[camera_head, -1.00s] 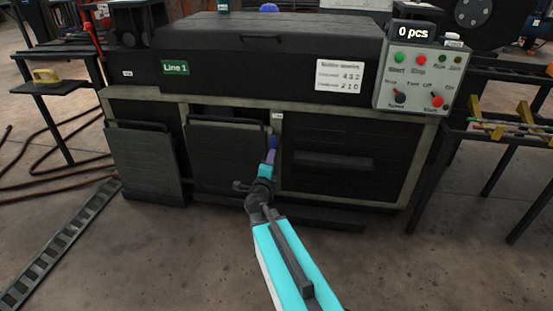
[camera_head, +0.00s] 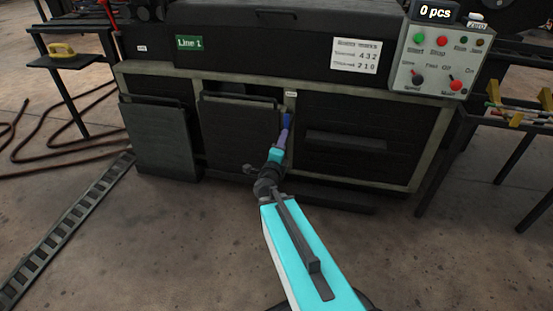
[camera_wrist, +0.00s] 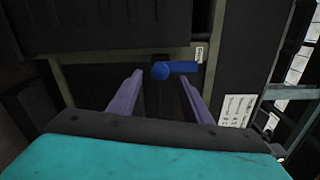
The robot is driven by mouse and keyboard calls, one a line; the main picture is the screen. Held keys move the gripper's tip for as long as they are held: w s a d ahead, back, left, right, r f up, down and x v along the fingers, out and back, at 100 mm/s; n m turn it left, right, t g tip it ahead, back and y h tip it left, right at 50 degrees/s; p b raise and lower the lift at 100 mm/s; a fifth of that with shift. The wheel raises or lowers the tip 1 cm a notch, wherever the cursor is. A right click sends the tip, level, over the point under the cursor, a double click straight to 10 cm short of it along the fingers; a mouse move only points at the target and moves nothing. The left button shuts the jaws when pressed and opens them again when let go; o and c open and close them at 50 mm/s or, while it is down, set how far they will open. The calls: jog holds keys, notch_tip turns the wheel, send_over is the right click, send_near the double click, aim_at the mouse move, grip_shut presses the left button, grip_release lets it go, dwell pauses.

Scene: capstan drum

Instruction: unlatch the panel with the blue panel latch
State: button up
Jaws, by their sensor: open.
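The blue panel latch (camera_head: 288,118) sits on the pale frame post at the right edge of the middle dark panel (camera_head: 240,138). In the wrist view the latch (camera_wrist: 180,68) shows a round end at left and a bar pointing right, roughly level. My gripper (camera_head: 283,136) is just in front of and below the latch in the head view, its fingers partly overlapping it. In the wrist view my gripper (camera_wrist: 162,79) is open, its two purple fingers spread below the latch, with nothing held. Whether a finger touches the latch cannot be told.
Another dark panel (camera_head: 160,140) stands at the left. A fixed-looking dark panel with a bar (camera_head: 350,140) is at the right. The control box (camera_head: 437,60) is above right. A small white label (camera_wrist: 199,53) sits above the latch. Floor in front is mostly clear.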

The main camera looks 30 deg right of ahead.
jog(key=p+v, duration=1.1)
jog(key=p, duration=0.3)
dwell(0.8)
dwell(0.6)
